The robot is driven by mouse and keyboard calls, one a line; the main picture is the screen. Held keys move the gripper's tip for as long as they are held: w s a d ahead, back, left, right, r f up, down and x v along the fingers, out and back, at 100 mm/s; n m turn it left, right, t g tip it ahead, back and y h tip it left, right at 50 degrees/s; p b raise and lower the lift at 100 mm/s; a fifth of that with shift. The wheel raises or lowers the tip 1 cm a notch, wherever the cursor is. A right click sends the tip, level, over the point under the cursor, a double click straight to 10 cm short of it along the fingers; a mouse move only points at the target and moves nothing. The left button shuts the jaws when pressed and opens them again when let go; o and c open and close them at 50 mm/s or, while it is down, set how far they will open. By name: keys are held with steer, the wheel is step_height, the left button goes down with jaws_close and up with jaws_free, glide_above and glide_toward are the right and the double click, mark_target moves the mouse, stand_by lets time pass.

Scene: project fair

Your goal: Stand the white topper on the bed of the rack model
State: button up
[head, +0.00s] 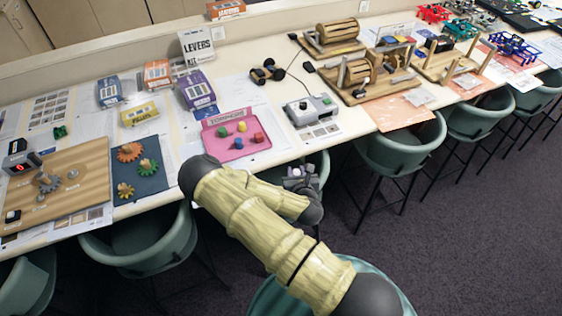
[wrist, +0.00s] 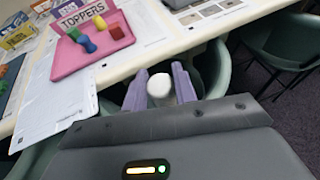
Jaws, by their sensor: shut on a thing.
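The white topper (wrist: 159,86) sits between the two purple fingers of my gripper (wrist: 160,88) in the wrist view, its pale rounded end showing. In the head view my gripper (head: 302,172) is in front of the table edge, over the chairs, with a small pale bit of the topper between its fingers. Wooden models stand on the table to the right: a drum model (head: 334,36) at the back, another (head: 364,74) nearer, and a framed one (head: 446,62) further right. I cannot tell which of them is the rack model. My gripper is well apart from all of them.
A pink tray (head: 211,148) marked TOPPERS holds several coloured toppers; it also shows in the wrist view (wrist: 71,76). A grey control box (head: 311,110) stands right of it. Green chairs (head: 400,146) line the table front. A gear board (head: 80,184) lies at left.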

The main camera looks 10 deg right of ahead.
steer(key=d+r, duration=0.3)
steer(key=d, duration=0.3)
steer(key=shift+n+y, duration=0.4)
step_height(320, 180, down, 9)
steer(key=b, duration=0.9)
steer(key=shift+d+f, duration=0.1)
steer(key=shift+s+f+b, duration=0.1)
steer(key=shift+f+b, duration=0.35)
steer(key=shift+b, duration=0.15)
